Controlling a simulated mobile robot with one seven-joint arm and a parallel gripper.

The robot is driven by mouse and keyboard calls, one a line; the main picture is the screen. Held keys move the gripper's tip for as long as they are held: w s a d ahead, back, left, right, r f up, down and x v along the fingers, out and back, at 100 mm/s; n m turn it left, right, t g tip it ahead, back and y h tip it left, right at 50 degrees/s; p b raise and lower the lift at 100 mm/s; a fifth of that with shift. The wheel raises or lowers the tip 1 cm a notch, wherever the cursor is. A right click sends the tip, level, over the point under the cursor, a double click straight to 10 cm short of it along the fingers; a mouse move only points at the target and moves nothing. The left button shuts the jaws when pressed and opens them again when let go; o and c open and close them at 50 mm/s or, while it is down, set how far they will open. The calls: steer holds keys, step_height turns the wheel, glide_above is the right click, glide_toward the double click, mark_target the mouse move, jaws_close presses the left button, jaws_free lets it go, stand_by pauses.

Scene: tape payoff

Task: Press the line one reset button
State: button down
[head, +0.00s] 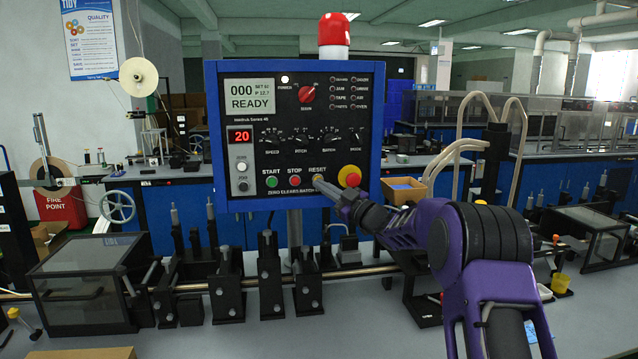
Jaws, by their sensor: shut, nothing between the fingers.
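The control panel (214,100) is a black-faced box with a blue frame, standing upright at the centre of the head view. Its bottom row has a green START button (271,182), a red STOP button (295,181) and a yellowish RESET button (317,178) under its label. My gripper (319,182) is shut and empty at the end of the purple arm. Its tip reaches in from the right and overlaps the RESET button, hiding part of it. I cannot tell whether the tip touches the button. The panel display (249,95) reads 000 and READY.
A red emergency knob on a yellow base (349,176) sits just right of RESET, close to my gripper. A red beacon (333,30) tops the panel. Below run a metal rail and black fixtures (269,280). A clear-lidded box (88,285) stands at left.

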steer(key=s+b, duration=0.1)
steer(key=s, duration=0.1)
steer(key=s+d+b, duration=0.1)
steer(key=s+b, duration=0.1)
steer(key=s, duration=0.1)
steer(key=shift+s, duration=0.3)
stand_by(0.4)
